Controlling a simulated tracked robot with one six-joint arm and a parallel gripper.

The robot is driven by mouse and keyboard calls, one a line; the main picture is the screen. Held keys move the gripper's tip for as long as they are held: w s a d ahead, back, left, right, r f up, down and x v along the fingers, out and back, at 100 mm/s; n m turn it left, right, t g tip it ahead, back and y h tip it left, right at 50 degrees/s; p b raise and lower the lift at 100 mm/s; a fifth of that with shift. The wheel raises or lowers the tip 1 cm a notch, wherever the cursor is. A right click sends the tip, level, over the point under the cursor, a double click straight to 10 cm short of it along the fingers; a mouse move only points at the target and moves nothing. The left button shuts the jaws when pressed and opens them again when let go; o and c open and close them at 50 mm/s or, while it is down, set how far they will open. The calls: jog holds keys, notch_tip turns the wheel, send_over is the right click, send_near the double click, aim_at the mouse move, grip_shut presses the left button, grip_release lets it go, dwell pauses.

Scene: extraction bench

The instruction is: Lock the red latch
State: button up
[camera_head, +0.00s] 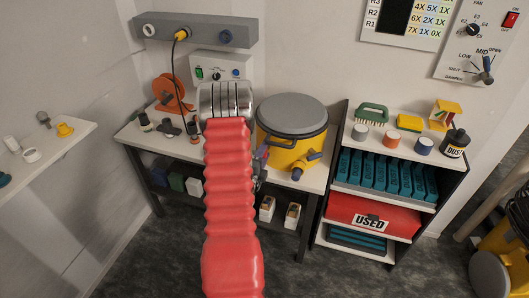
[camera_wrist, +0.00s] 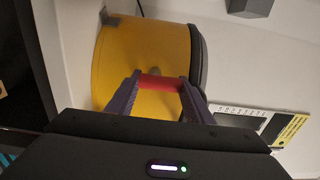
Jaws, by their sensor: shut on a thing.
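The red latch (camera_wrist: 157,82) is a short red bar in front of the yellow drum's side in the wrist view. My gripper (camera_wrist: 160,85) has its two purple fingers on the bar's two ends, shut on it. The yellow drum (camera_head: 290,146) with its grey lid (camera_head: 292,113) stands on the bench in the head view. There my gripper (camera_head: 261,160) is at the drum's left side, partly behind my red-sleeved arm, and the red latch is hidden. I cannot tell how far the latch is turned.
A yellow spout (camera_head: 308,163) juts from the drum's front right. An orange reel (camera_head: 173,92) and a control box (camera_head: 222,68) stand at the back left of the bench. A shelf unit (camera_head: 343,145) with brushes, jars and a red case (camera_head: 368,215) stands close to the right.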

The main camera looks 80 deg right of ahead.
jog(key=shift+s+a+f, duration=0.1)
jog(key=shift+s+f, duration=0.1)
jog(key=o, duration=0.7)
jog(key=shift+c, duration=0.2)
jog(key=o, duration=0.4)
jog(key=shift+w+r, duration=0.1)
jog(key=shift+w+a, duration=0.15)
jog(key=shift+a, duration=1.85)
jog(key=shift+w+a, duration=0.15)
jog(key=shift+a, duration=1.8)
